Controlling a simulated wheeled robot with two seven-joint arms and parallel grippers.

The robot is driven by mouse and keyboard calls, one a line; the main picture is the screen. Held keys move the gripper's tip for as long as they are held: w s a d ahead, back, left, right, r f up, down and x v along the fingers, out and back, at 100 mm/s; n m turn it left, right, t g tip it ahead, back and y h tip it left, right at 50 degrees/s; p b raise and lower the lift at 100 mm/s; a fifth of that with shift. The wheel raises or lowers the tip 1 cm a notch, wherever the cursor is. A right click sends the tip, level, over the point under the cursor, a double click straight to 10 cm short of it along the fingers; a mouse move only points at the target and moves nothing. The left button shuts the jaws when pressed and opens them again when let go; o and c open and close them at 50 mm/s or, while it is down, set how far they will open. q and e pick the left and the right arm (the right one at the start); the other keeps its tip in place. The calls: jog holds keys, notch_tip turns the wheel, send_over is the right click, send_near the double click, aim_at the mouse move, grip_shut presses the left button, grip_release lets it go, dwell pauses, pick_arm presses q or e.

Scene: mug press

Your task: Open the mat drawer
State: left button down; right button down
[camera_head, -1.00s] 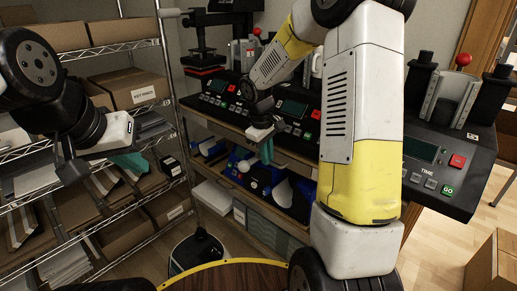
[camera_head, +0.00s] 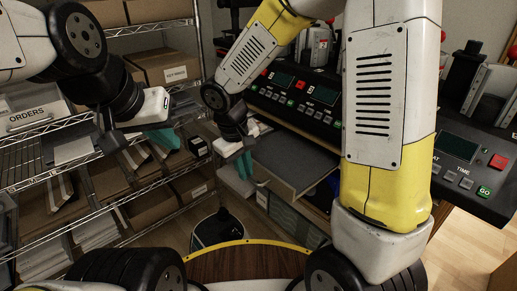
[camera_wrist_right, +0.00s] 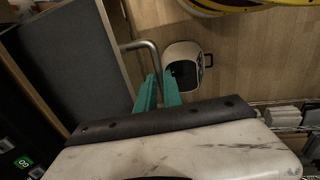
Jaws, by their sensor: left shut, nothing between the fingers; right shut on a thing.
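The mat drawer (camera_head: 290,158) stands pulled out from under the press bench, with its flat dark grey mat showing. In the right wrist view the grey mat (camera_wrist_right: 75,60) fills the left side, and a bent metal handle (camera_wrist_right: 147,44) sticks out from the drawer's front. My right gripper (camera_head: 243,166) is at the drawer's front; its teal fingers (camera_wrist_right: 158,92) are shut on the handle. The gripped part of the handle is mostly hidden between them. My left gripper (camera_head: 160,139) is shut and empty, apart from the drawer, in front of the wire shelf.
Black press control panels (camera_head: 300,98) stand on the bench above the drawer. A wire shelf (camera_head: 100,165) with cardboard boxes and paper stacks is at the left. A small bin (camera_head: 215,228) stands on the floor below. My right arm covers part of the bench.

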jog(key=shift+s+a, duration=0.5)
jog(key=shift+a, duration=0.2)
jog(key=shift+s+a, duration=0.5)
jog(key=shift+a, duration=0.15)
jog(key=c, duration=1.5)
grip_release()
jog(key=r, duration=0.5)
jog(key=s+a+r, duration=0.1)
jog(key=r, duration=0.1)
jog(key=shift+r, duration=0.35)
jog(key=s+d+r+m+t+y, duration=0.1)
jog(key=s+d+r+m, duration=0.1)
jog(key=d, duration=0.4)
jog(key=s+d+r+m+t+y, duration=0.1)
jog(key=s+d+r+m+t, duration=0.1)
jog(key=d, duration=0.4)
jog(key=s+d+r+m+t+y, duration=0.1)
jog(key=s+d+r+m+t, duration=0.1)
jog(key=d+r, duration=0.4)
jog(key=shift+s+m+y, duration=0.4)
jog(key=shift+s+m, duration=0.2)
jog(key=shift+s, duration=0.4)
